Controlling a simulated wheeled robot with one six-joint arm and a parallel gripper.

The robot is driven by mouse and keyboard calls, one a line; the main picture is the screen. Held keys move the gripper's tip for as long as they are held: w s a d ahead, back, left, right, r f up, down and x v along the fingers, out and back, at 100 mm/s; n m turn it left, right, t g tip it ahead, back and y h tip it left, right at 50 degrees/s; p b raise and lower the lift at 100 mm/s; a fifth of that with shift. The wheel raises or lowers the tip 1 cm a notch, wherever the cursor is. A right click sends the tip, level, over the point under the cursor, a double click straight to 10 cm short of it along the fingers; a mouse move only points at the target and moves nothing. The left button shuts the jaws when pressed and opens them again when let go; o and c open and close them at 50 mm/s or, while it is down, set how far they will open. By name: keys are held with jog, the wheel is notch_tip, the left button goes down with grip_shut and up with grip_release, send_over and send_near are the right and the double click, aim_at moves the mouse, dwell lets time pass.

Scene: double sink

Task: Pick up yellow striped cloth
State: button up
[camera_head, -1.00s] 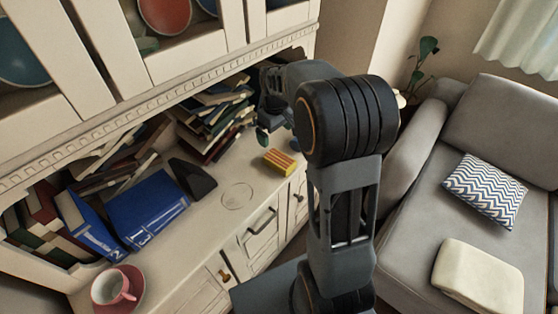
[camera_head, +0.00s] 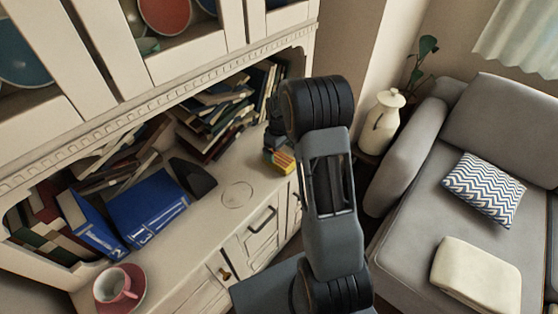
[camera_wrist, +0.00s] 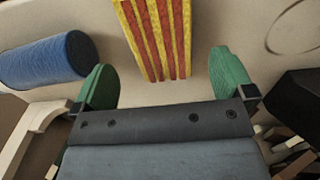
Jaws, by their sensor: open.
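The yellow striped cloth (camera_head: 284,164), a folded block with red and yellow stripes, lies near the right end of the cabinet counter. In the wrist view the cloth (camera_wrist: 157,38) is at the top middle, just beyond the gap between the fingers. My gripper (camera_wrist: 166,78) is open with green fingertips, one to each side of the cloth's near end, and nothing is between them. In the head view my gripper (camera_head: 270,143) is at the cloth's far side, partly hidden by my arm.
A blue cylinder (camera_wrist: 45,60) lies left of the fingers in the wrist view. Books (camera_head: 215,115) lean behind, a blue binder (camera_head: 148,207) lies left, and a pink cup (camera_head: 112,285) stands front left. Counter around the ring mark (camera_head: 237,194) is clear. A pale jug (camera_head: 381,122) stands right.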

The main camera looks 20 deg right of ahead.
aim_at(278, 157)
jog(key=shift+f+p, duration=0.4)
jog(key=shift+f, duration=1.95)
jog(key=c, duration=1)
jog(key=shift+o, duration=0.2)
jog(key=shift+r, duration=0.1)
jog(key=shift+r, duration=0.6)
jog(key=s+a+r+b, duration=0.2)
jog(key=s+a+r, duration=0.5)
jog(key=s+r, duration=0.4)
jog(key=shift+s+a+r+b, duration=0.3)
jog(key=shift+s+b, duration=0.05)
jog(key=shift+s, duration=0.15)
